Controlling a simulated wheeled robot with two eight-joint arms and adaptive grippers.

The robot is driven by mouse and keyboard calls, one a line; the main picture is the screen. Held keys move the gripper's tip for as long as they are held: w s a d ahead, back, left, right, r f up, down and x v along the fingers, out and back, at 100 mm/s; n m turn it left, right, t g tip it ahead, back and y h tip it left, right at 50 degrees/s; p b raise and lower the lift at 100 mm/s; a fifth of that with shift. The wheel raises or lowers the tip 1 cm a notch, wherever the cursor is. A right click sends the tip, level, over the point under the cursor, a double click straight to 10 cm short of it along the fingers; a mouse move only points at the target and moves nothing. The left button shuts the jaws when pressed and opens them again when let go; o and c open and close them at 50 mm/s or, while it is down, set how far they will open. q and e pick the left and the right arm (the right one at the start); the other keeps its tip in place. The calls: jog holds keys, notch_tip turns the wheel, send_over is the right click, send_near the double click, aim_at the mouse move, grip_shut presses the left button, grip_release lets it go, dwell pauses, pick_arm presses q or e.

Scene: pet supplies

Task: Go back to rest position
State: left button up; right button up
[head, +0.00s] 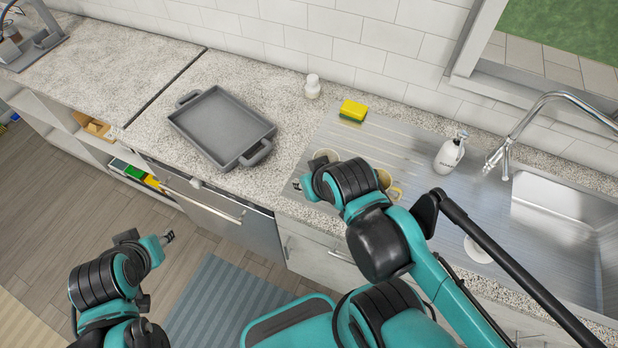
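My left gripper (147,237) is at the lower left, over the floor in front of the cabinets. Its fingertips are apart and nothing shows between them. My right gripper (308,173) is over the front edge of the counter, beside the left end of the metal drainboard (385,150). Its fingers look apart, with no object seen held. A beige cup (331,154) is partly hidden behind the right gripper. A second, yellowish cup (394,193) is partly hidden behind my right arm. I cannot tell whether the gripper touches the first cup.
A grey tray (218,125) with handles lies on the granite counter (165,117). A yellow-green sponge (353,111), a small white jar (312,86) and a white soap bottle (449,155) stand toward the back. The sink (560,235) and faucet (505,150) are at the right.

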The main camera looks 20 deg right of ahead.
notch_tip(320, 180, down, 8)
jog(key=b, duration=0.8)
dwell(0.3)
